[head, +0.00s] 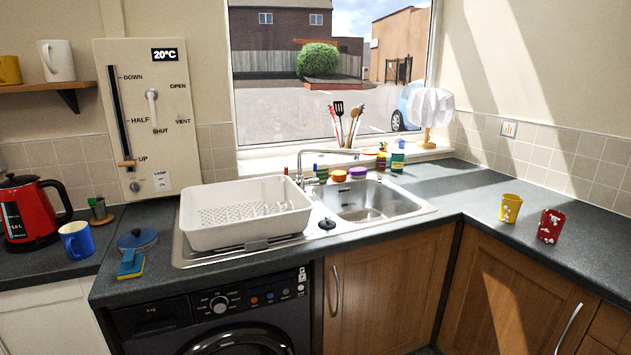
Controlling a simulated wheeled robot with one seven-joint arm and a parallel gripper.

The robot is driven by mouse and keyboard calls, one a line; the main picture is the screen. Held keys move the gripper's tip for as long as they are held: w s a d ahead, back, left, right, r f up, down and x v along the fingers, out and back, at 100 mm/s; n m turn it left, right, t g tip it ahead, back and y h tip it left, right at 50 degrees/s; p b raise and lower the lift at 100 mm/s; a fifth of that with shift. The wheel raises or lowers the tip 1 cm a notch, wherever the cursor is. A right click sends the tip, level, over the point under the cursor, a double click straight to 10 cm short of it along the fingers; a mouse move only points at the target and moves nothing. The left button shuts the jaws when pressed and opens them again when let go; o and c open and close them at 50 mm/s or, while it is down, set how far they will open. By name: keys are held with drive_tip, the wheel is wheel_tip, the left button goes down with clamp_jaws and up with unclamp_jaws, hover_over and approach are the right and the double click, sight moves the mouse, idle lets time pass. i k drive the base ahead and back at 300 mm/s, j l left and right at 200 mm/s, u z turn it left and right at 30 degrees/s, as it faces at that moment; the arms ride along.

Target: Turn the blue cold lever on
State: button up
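The chrome tap (330,152) stands behind the sink, its spout reaching right over the basin. A small red spot, seemingly the hot lever (286,171), shows left of the tap's base. A small dark bluish spot right of the base may be the blue cold lever (315,167). It is too small to tell its angle, and a small pot stands close by it. The steel sink (425,208) has an empty-looking basin. I see no water running from the spout. My gripper is not in view.
A white dish rack (245,232) stands left of the basin, in front of the tap's left side. Small pots (338,176) and bottles (397,163) line the back edge. A yellow cup (510,208) and red cup (550,226) stand right. The counter (470,185) beside the sink is clear.

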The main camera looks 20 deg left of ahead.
sight(314, 181)
drive_tip(key=i+l+u, duration=0.15)
drive_tip(key=i, duration=0.25)
drive_tip(key=i+l+u, duration=0.15)
drive_tip(key=i, duration=0.3)
